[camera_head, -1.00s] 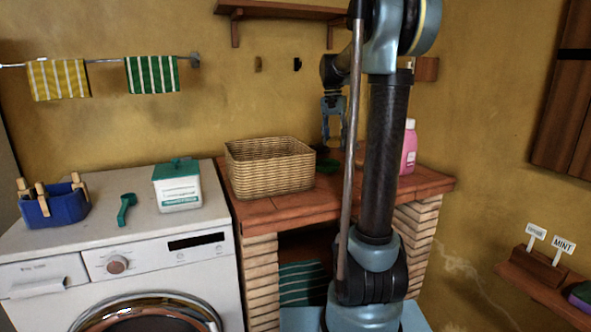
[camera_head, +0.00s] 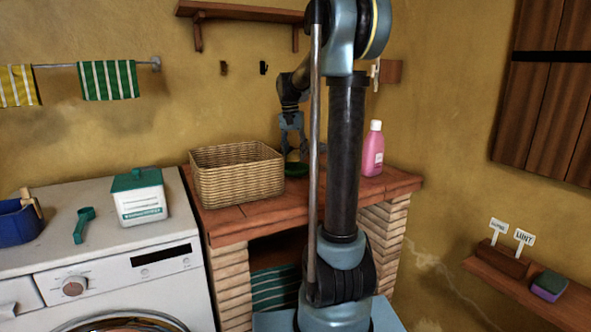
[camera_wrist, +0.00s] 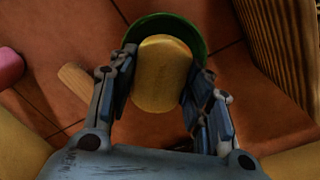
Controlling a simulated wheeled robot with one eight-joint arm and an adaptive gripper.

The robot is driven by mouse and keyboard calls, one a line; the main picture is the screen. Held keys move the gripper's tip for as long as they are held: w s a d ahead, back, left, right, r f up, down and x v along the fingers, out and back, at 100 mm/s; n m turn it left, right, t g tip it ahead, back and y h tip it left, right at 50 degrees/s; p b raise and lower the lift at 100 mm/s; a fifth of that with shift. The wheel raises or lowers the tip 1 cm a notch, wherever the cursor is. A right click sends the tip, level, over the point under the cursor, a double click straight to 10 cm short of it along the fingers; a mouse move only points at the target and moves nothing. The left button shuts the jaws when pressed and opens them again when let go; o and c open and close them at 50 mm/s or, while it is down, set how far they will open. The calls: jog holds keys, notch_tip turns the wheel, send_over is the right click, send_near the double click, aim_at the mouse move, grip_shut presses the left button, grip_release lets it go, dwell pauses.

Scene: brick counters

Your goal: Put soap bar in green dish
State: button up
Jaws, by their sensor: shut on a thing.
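The soap bar (camera_wrist: 162,78) is a yellow oval between the fingers of my gripper (camera_wrist: 164,76) in the wrist view. My gripper is shut on its two sides. The green dish (camera_wrist: 199,43) is round and shows behind the soap bar, its rim curving around the bar's far end. I cannot tell whether the bar touches the dish. In the head view my gripper (camera_head: 291,150) points down over the green dish (camera_head: 297,169), on the brick counter just right of the basket. The soap bar is too small to make out there.
A wicker basket (camera_head: 236,178) stands close to the left of my gripper on the brick counter (camera_head: 270,211). A pink bottle (camera_head: 373,152) stands to the right. In the wrist view a wooden piece (camera_wrist: 75,79) lies left of the dish.

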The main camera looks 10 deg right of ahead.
aim_at(292, 153)
jog(key=shift+s+f, duration=0.1)
jog(key=shift+f, duration=2.6)
jog(key=o, duration=0.8)
jog(key=r, duration=0.8)
jog(key=a+r, duration=0.1)
jog(key=r, duration=0.3)
jog(key=shift+w, duration=0.35)
